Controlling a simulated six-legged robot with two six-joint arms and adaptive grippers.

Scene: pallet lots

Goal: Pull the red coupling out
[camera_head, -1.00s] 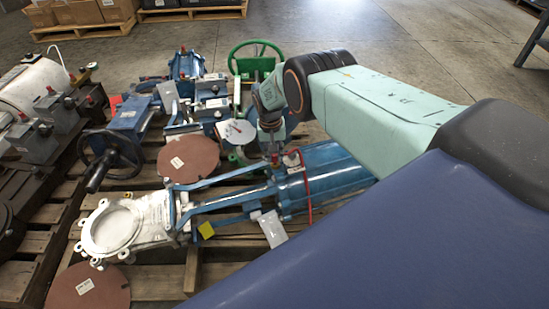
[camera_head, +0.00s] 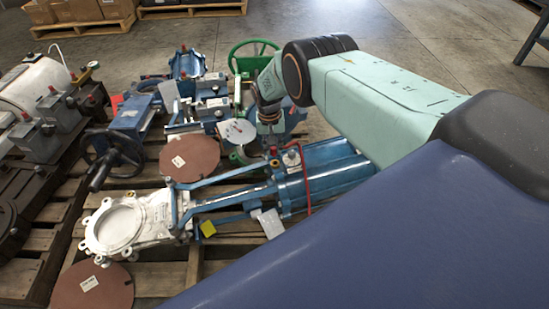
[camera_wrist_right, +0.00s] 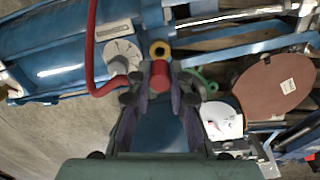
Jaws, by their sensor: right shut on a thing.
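The red coupling (camera_wrist_right: 160,76) sits between the two dark fingers of my right gripper (camera_wrist_right: 160,92) in the right wrist view. A yellow ring (camera_wrist_right: 160,48) lies just beyond its far end. The gripper is shut on the coupling. In the head view my right gripper (camera_head: 271,135) points down above the blue cylinder (camera_head: 325,170) of the white gate valve (camera_head: 115,228). A small red spot (camera_head: 273,150) shows under the fingertips, too small to make out. I cannot tell whether the coupling is apart from its seat. My left gripper is not in view.
A red hose (camera_wrist_right: 91,45) curves close to the left of the gripper. A brown disc (camera_head: 190,158) and a green handwheel (camera_head: 252,55) are nearby. Other valves crowd the pallet.

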